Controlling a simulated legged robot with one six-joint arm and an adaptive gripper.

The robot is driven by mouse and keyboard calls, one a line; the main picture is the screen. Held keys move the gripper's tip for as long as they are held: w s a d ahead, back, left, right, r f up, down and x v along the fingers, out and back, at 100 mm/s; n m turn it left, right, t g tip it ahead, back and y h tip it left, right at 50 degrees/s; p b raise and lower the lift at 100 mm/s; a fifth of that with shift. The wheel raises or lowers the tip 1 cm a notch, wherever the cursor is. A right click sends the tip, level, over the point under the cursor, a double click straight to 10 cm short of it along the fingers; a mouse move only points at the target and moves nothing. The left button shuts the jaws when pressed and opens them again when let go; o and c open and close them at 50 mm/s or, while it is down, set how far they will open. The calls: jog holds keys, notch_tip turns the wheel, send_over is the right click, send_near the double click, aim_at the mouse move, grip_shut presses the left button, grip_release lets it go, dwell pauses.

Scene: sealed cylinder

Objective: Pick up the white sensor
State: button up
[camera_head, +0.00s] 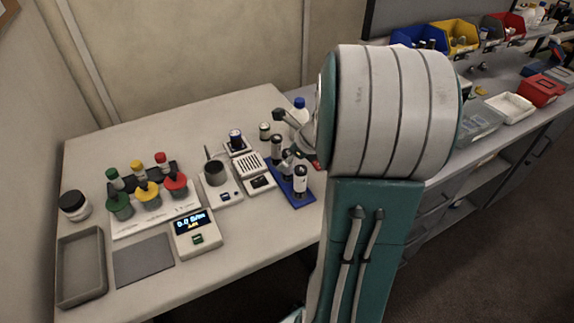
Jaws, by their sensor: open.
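A white and black upright cylinder (300,180), which looks like the white sensor, stands at the front of a blue holder (303,202) on the table. A similar cylinder (277,148) stands further back near the same holder. I cannot tell for certain which one is the white sensor. My gripper (284,136) is open, with its dark fingers pointing left above the back of the holder, close to the rear cylinder. My large white and teal arm hides part of the gripper and the table's right side.
A blue-capped bottle (299,108) stands behind my gripper. Left of the holder are a small white device (259,184), a dark cup (215,172), a display unit (197,234) and coloured-cap bottles (147,192). A grey tray (82,266) lies front left. Coloured bins line the right bench.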

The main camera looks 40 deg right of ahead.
jog(key=shift+w+d+f, duration=0.1)
jog(key=shift+d+f, duration=0.05)
jog(key=shift+f, duration=0.1)
grip_shut()
